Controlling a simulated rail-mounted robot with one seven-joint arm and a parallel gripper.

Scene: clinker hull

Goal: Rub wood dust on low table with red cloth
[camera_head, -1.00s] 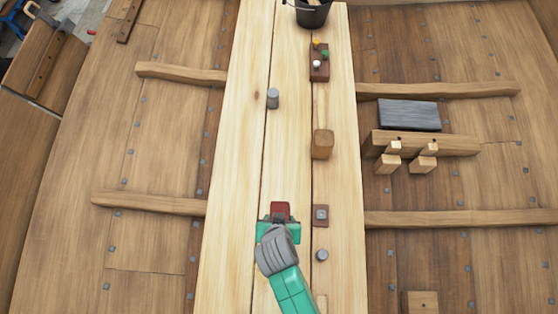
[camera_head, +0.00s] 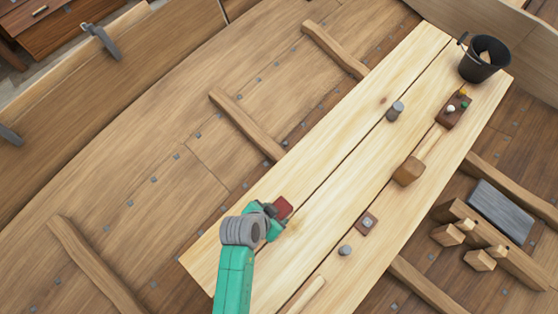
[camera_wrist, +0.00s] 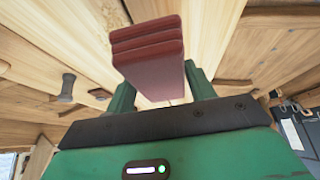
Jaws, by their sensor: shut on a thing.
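My gripper (camera_head: 277,213) is shut on a folded dark red cloth (camera_head: 285,206), over the left part of the pale plank low table (camera_head: 335,180). In the wrist view the cloth (camera_wrist: 148,48) shows as a thick stacked pad between the green fingers. I cannot tell whether it touches the planks. A speckled brown patch that looks like wood dust (camera_wrist: 108,13) lies on pale wood at the top of the wrist view, partly beside the cloth. I cannot make out dust in the head view.
The left table strip is clear. Hull ribs (camera_head: 245,123) lie beside it.

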